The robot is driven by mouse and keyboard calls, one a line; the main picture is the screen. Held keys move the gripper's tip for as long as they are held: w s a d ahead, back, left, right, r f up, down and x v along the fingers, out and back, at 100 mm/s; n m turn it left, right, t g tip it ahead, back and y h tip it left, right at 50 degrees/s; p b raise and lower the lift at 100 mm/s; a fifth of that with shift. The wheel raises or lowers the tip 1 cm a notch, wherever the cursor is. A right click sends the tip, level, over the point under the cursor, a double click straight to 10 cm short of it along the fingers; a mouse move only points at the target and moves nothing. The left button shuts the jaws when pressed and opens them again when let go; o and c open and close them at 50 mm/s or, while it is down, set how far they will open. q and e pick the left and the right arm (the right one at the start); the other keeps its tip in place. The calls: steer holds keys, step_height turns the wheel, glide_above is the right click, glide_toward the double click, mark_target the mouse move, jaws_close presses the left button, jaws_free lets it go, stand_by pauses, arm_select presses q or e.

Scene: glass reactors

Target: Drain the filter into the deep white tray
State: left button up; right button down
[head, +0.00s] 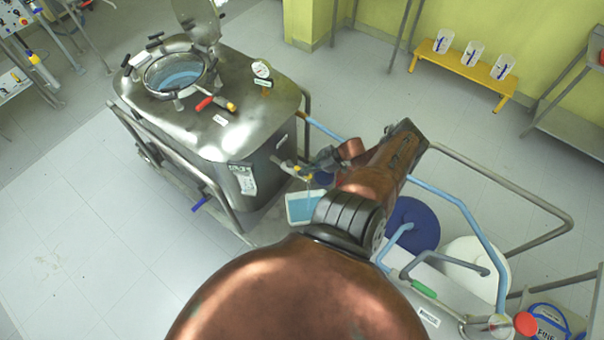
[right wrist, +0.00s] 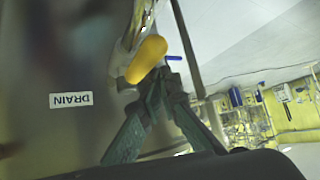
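The filter (head: 225,125) is a steel vessel at upper left in the head view, its round lid open on blue liquid. Its drain valve has a yellow handle (right wrist: 147,60), beside a DRAIN label (right wrist: 71,99) in the right wrist view. The white tray (head: 291,209) is on the floor side below the outlet and holds blue liquid; my arm hides part of it. My right gripper (head: 316,166) is at the valve. Its fingertips (right wrist: 168,79) are together, right beside the yellow handle; I cannot tell whether they touch it. My left gripper is not in view.
Steel and blue rails (head: 470,205) run right of the filter. A dark blue drum (head: 413,222) and a white drum (head: 474,262) stand behind my right arm. A yellow bench (head: 463,66) with three clear containers is at the back. Floor at left is clear.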

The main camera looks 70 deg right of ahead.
steer(key=shift+s+d, duration=0.15)
steer(key=shift+d, duration=0.25)
steer(key=shift+a+r+p, duration=0.15)
steer(key=shift+a+p, duration=0.05)
steer(key=shift+p, duration=0.1)
steer(key=w+a+r+p, duration=0.1)
steer(key=a+r+p, duration=0.1)
steer(key=a+p, duration=0.25)
steer(key=s+d+r+b, duration=0.1)
steer(key=d+r+b, duration=0.1)
steer(key=d+r, duration=0.4)
steer(key=shift+s+d, duration=0.25)
steer(key=shift+d, duration=0.75)
steer(key=shift+r, duration=0.1)
steer(key=a+f+b, duration=0.2)
steer(key=a+f, duration=0.2)
steer(key=f, duration=0.4)
steer(key=shift+w+a+f, duration=0.15)
steer(key=shift+w, duration=0.2)
